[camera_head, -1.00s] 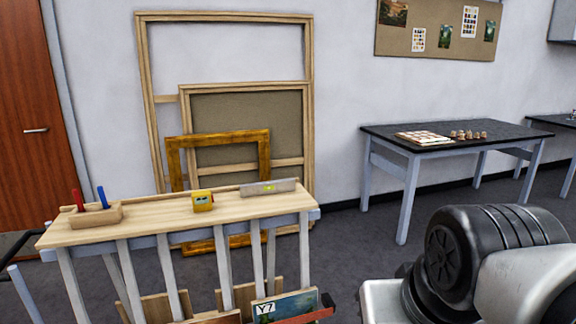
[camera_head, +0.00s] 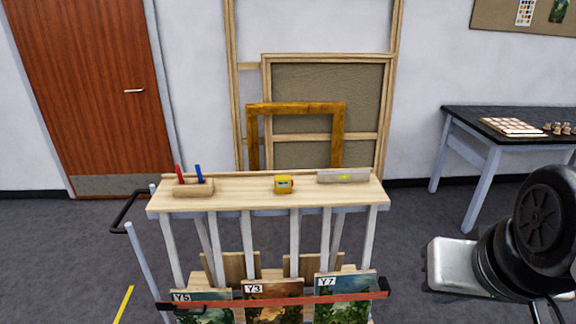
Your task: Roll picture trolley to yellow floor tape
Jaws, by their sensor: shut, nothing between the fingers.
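The picture trolley (camera_head: 240,192) stands in front of me in the head view, with a pale wooden top and grey-white uprights. Its black handle (camera_head: 127,212) sticks out at its left end. A strip of yellow floor tape (camera_head: 124,305) shows on the floor left of the trolley, cut off by the bottom edge. Part of my arm shows at the right edge, apart from the trolley; my gripper is not in view.
On the trolley top are a pen block (camera_head: 194,188), a yellow tape measure (camera_head: 284,184) and a level (camera_head: 343,176). A black-topped table (camera_head: 480,125) stands right. Floor is clear left, before the door (camera_head: 88,90).

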